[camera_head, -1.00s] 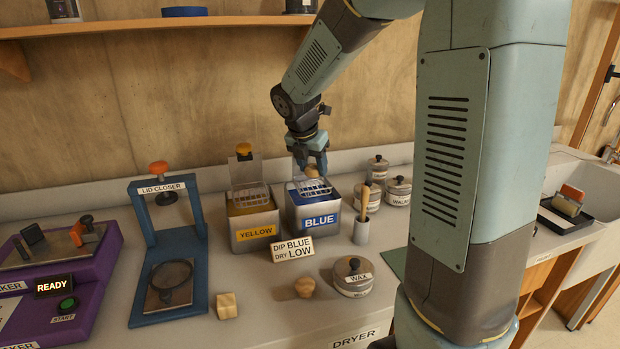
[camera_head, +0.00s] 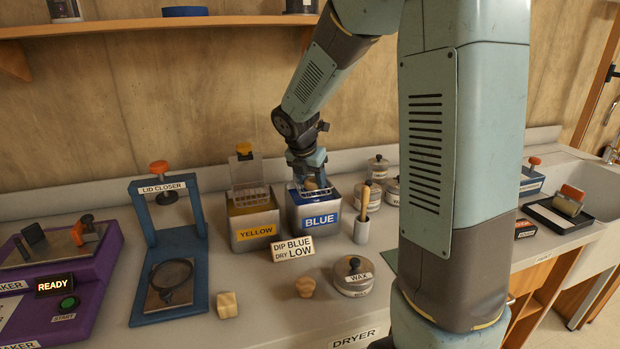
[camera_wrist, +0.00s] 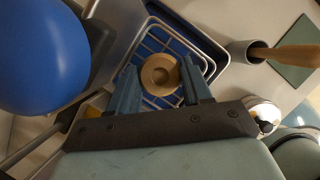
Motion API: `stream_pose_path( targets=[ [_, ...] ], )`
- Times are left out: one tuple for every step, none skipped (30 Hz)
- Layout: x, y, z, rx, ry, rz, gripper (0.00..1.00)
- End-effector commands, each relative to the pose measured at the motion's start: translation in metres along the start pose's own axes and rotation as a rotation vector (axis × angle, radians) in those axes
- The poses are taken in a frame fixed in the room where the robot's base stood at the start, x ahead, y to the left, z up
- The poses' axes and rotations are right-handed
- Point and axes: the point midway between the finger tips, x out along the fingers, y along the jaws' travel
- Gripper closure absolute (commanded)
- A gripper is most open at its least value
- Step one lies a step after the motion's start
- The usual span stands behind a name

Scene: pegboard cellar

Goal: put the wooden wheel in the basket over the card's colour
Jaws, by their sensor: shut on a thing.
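My gripper (camera_head: 310,178) is shut on the wooden wheel (camera_head: 312,184), a small round tan piece. In the wrist view the wheel (camera_wrist: 160,74) sits between the two blue fingertips, over the wire basket (camera_wrist: 205,66) of the blue tank. The blue tank (camera_head: 320,220) is labelled BLUE, and its basket (camera_head: 299,190) is at the tank's top. I cannot tell whether the wheel touches the basket. The yellow tank (camera_head: 254,232), with its own wire basket (camera_head: 247,196), stands to the left. The card (camera_head: 293,248) in front reads "DIP BLUE, DRY LOW".
A wooden-handled brush in a cup (camera_head: 362,228) stands right of the blue tank. A WAX tin (camera_head: 353,278), a wooden knob (camera_head: 305,287) and a wooden cube (camera_head: 227,304) lie in front. The blue lid closer (camera_head: 168,250) stands left. Bare counter lies between them.

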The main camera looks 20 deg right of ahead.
Motion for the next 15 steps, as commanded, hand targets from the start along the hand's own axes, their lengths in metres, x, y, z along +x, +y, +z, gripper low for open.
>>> stream_pose_path(
  targets=[
    [0.0016, -0.0003, -0.0008, -0.001, 0.001, -0.001, 0.84],
    [0.0024, -0.0003, -0.0011, -0.001, 0.001, -0.001, 0.84],
    [0.0033, -0.0003, -0.0015, -0.001, 0.001, -0.002, 0.84],
    [0.004, -0.0003, -0.0018, -0.002, 0.001, -0.002, 0.84],
    [0.0047, -0.0004, -0.0021, -0.002, 0.001, -0.002, 0.84],
    [0.0056, -0.0004, -0.0025, -0.002, 0.001, -0.002, 0.84],
    [0.0063, -0.0004, -0.0028, -0.002, 0.001, -0.002, 0.84],
    [0.007, -0.0004, -0.0031, -0.002, 0.001, -0.001, 0.84],
    [0.0074, -0.0003, -0.0033, -0.002, 0.001, -0.001, 0.84],
    [0.0074, -0.0004, -0.0033, -0.001, 0.001, -0.001, 0.84],
    [0.0073, -0.0003, -0.0033, -0.001, 0.001, -0.001, 0.84],
    [0.0073, -0.0004, -0.0033, -0.001, 0.001, -0.001, 0.49],
    [0.0072, -0.0004, -0.0033, -0.001, 0.001, -0.001, 0.46],
    [0.0072, -0.0004, -0.0033, -0.001, 0.001, -0.001, 0.43],
    [0.0072, -0.0003, -0.0033, -0.001, 0.001, -0.001, 0.4]
  ],
)
